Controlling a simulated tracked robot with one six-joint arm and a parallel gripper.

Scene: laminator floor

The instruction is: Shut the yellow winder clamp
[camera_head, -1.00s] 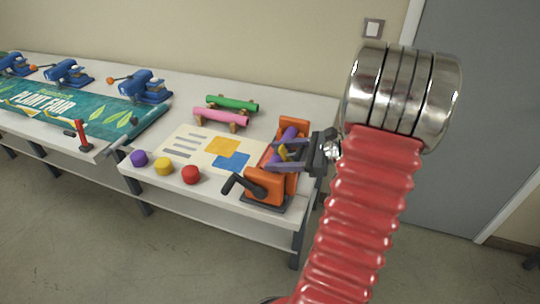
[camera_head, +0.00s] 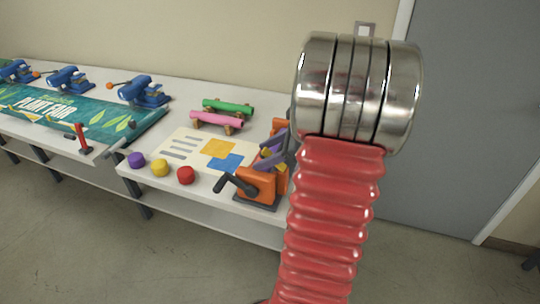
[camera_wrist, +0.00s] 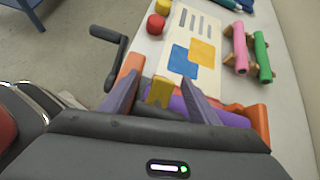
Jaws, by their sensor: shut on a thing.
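The orange winder (camera_head: 256,184) stands at the right end of the table, with a black crank on its front left. It also shows in the wrist view (camera_wrist: 131,66), with a purple roll (camera_wrist: 225,118) across it. The yellow clamp (camera_wrist: 160,91) stands up in the middle of the winder, between my gripper's two purple-grey fingers. My gripper (camera_wrist: 159,78) is shut on the yellow clamp. In the head view my red arm and its metal joint hide part of the winder and most of my gripper. I cannot tell the clamp's exact angle.
A printed sheet (camera_head: 193,148) lies left of the winder, with purple, yellow and red knobs (camera_head: 186,175) along the table's front edge. Pink (camera_head: 216,120) and green (camera_head: 229,107) rolls lie behind.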

